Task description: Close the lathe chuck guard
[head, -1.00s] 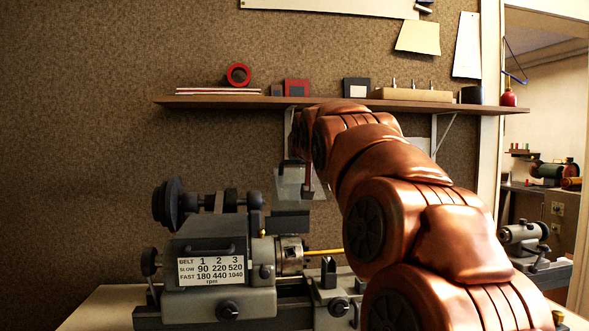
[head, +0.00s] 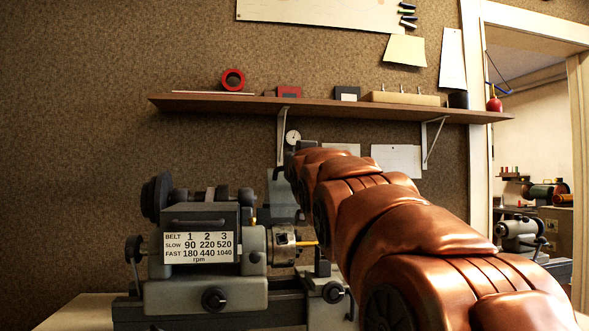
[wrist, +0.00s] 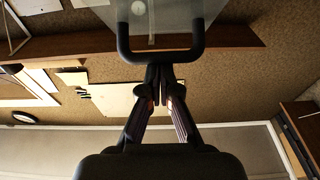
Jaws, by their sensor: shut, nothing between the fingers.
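The lathe chuck (head: 284,243) is at the right end of the headstock, with a brass rod in it. A grey see-through panel, which looks like the chuck guard (head: 281,196), stands raised behind and above the chuck, leaving the chuck uncovered in front. In the wrist view, the clear guard (wrist: 160,15) fills the top middle, with a dark bar handle (wrist: 160,57) along its edge. My gripper (wrist: 160,72) is shut and empty, its fingertips at or just below the handle; contact cannot be told. In the head view, my arm hides most of the gripper.
The headstock with its speed label (head: 199,247) is left of the chuck. A wall shelf (head: 220,102) with small items runs above the lathe. My arm covers the bed's right side. A doorway is at the right.

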